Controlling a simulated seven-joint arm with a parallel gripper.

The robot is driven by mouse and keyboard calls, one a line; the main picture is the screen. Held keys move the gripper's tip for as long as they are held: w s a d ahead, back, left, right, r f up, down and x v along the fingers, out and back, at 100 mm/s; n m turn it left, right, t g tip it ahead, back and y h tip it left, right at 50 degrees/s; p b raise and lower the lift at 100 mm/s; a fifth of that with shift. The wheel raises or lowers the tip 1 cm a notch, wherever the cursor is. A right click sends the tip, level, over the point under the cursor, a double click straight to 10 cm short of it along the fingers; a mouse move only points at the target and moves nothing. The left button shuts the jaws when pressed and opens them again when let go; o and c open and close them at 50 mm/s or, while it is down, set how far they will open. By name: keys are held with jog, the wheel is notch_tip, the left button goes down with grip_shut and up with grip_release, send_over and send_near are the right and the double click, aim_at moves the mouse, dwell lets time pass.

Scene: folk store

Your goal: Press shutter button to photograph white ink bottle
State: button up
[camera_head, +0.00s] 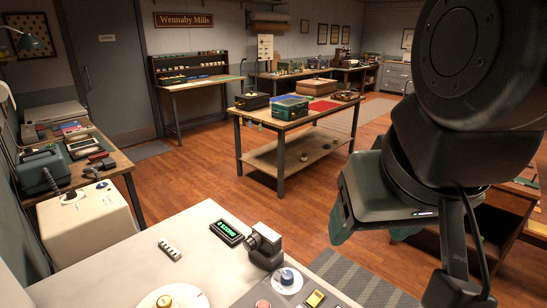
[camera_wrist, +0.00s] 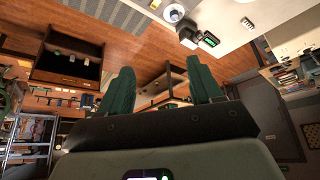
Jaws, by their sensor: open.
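A small grey camera (camera_head: 264,246) stands on the pale bench at the front of the head view. A control panel beside it carries a blue-and-white knob (camera_head: 287,279), a red button (camera_head: 263,304) and a yellow switch (camera_head: 315,299). I cannot tell which is the shutter button. A white disc (camera_head: 190,297) with a gold-topped piece (camera_head: 165,300) is cut by the bottom edge. I cannot make out a white ink bottle for certain. My gripper (camera_head: 371,232) is open and empty, raised right of the bench. Its two green fingers also show in the wrist view (camera_wrist: 160,66).
A green-lit display (camera_head: 227,232) and a small white strip (camera_head: 169,249) lie on the bench (camera_head: 130,266). A table with boxes (camera_head: 268,158) stands behind. A cluttered side desk (camera_head: 118,163) is at left. The air between my gripper and the camera looks clear.

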dwell(0.4)
grip_shut()
dwell(1.5)
